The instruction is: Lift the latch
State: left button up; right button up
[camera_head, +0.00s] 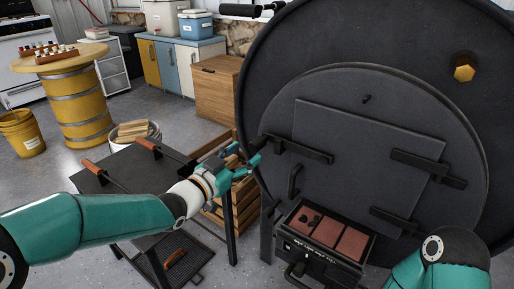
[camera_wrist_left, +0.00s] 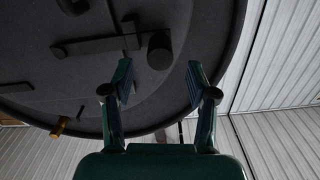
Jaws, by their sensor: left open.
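The latch (camera_head: 303,151) is a dark bar across the left edge of the stove door (camera_head: 345,125). In the left wrist view the latch bar (camera_wrist_left: 100,46) ends in a thick dark cylindrical knob (camera_wrist_left: 159,51). My left gripper (camera_head: 249,156) is open and empty at the knob end of the latch. In the left wrist view its two fingers (camera_wrist_left: 159,78) point toward the knob, which appears between and just beyond the fingertips; I cannot tell whether they touch. The knob is largely hidden by the gripper in the head view. My right gripper is not in view.
The open ash tray (camera_head: 315,237) with reddish bricks juts out below the door. Hinges (camera_head: 427,165) sit on the door's right side. A dark side table (camera_head: 130,172) with wooden-handled tools stands left of the stove. A wooden crate (camera_head: 243,210) sits behind my left gripper.

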aim_at(253, 149)
pick_arm(q)
jog(key=x, duration=0.6)
jog(key=shift+s, duration=0.1)
jog(key=shift+c, duration=0.2)
jog(key=c, duration=1.1)
grip_shut()
jog(key=shift+d, duration=0.1)
